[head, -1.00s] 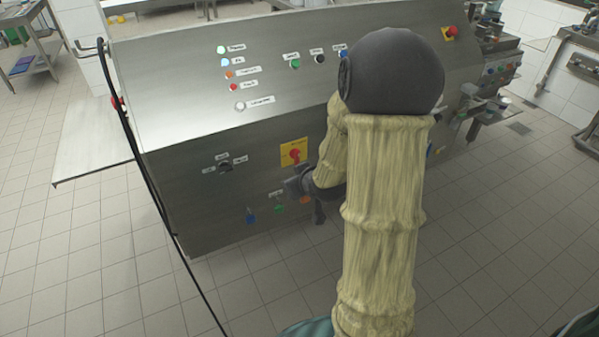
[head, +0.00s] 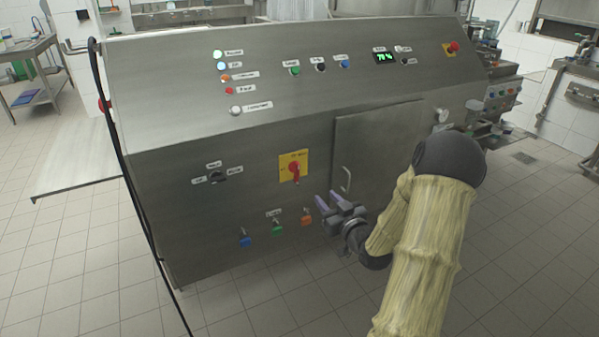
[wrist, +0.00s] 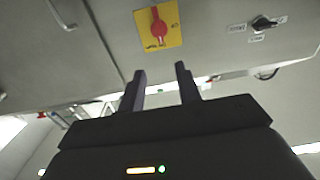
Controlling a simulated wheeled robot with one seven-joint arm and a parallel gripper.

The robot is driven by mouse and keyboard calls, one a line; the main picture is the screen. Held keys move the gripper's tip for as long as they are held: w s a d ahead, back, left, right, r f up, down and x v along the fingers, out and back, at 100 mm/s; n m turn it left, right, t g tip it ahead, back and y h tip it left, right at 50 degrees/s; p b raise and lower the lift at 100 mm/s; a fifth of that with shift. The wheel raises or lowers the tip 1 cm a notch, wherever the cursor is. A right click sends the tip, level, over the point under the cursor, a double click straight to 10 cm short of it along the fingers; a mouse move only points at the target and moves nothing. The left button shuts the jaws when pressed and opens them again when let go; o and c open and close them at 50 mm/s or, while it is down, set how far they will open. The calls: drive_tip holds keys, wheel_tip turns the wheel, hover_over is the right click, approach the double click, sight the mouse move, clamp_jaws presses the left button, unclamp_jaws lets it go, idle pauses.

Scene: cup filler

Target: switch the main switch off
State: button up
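The main switch (head: 294,169) is a red rotary knob on a yellow square plate, low on the front of the steel machine. Its handle looks about upright; the plate's lettering is too small to read. In the wrist view the switch (wrist: 158,27) shows at the top, beyond the fingertips. My gripper (head: 327,200) is to the right of and below the switch in the head view, apart from it. In the wrist view its two fingers (wrist: 160,69) are spread with nothing between them.
Three keys or small locks, including a green one (head: 277,230), hang below the switch. A black selector (head: 217,176) is to its left. A cabinet door with a handle (head: 346,180) is to its right. A black cable (head: 125,170) runs down the left side.

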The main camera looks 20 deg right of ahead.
sight(298, 168)
drive_tip(key=shift+w, duration=0.1)
drive_tip(key=w, duration=1.7)
drive_tip(key=shift+w+a, duration=0.1)
drive_tip(key=shift+a, duration=0.25)
drive_tip(key=shift+d, duration=0.1)
clamp_jaws()
